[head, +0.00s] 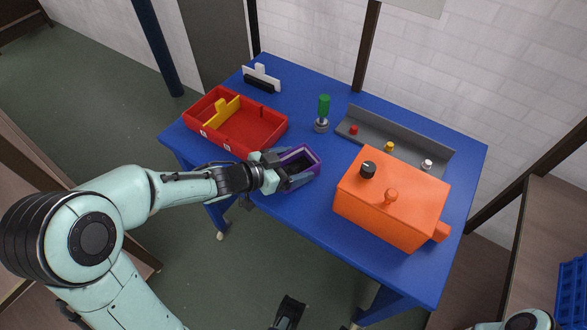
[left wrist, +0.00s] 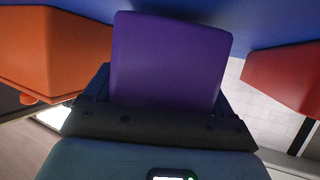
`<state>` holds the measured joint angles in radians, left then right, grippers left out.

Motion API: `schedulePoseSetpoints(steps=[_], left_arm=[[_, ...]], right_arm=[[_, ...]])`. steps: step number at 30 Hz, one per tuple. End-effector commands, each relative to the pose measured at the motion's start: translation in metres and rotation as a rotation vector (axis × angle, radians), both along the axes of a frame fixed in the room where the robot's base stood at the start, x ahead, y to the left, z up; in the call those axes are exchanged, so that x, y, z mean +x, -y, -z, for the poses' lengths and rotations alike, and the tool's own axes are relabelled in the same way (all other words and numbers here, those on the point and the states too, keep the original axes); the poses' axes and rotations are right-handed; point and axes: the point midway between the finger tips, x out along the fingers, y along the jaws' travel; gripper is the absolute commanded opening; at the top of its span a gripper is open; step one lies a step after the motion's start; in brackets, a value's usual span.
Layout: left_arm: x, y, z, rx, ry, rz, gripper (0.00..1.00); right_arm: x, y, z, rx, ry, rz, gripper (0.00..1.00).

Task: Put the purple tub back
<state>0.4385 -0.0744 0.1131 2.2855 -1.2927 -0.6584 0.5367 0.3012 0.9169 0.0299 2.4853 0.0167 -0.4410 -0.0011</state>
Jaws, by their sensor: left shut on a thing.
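The purple tub (head: 313,168) is at the front edge of the blue table, between the red tray and the orange box. My left gripper (head: 283,174) is shut on the tub's near left side. In the left wrist view the purple tub (left wrist: 170,60) fills the middle, in front of the gripper. I cannot tell whether the tub touches the tabletop. A dark part at the bottom edge of the head view looks like my right gripper (head: 289,311), low and away from the table; its jaws are unclear.
The red tray (head: 243,150) with a yellow divider (head: 221,111) stands left of the tub. The orange box (head: 390,205) stands right. Behind are a green-handled tool (head: 323,106), a grey rack (head: 400,148) with small coloured knobs, and a white-and-black piece (head: 261,78). The blue table (head: 300,95) is bare at back centre.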

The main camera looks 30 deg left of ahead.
Motion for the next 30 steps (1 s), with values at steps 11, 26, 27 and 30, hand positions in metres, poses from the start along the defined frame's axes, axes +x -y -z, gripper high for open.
schedulePoseSetpoints(steps=[11,26,27,30], left_arm=[[0.0,0.0,0.007,0.001,0.002,0.001,0.53],[-0.002,-0.002,0.004,0.003,0.002,-0.001,1.0],[-0.006,-0.005,0.001,0.004,0.002,-0.003,1.0],[-0.021,-0.012,-0.007,0.003,0.003,-0.004,1.0]], right_arm=[[0.003,0.001,0.004,-0.002,0.008,0.003,0.43],[0.001,0.0,0.001,-0.001,0.005,0.002,0.43],[0.0,0.0,-0.001,0.001,0.001,0.0,0.43],[-0.004,-0.001,-0.01,0.005,-0.012,-0.005,0.43]])
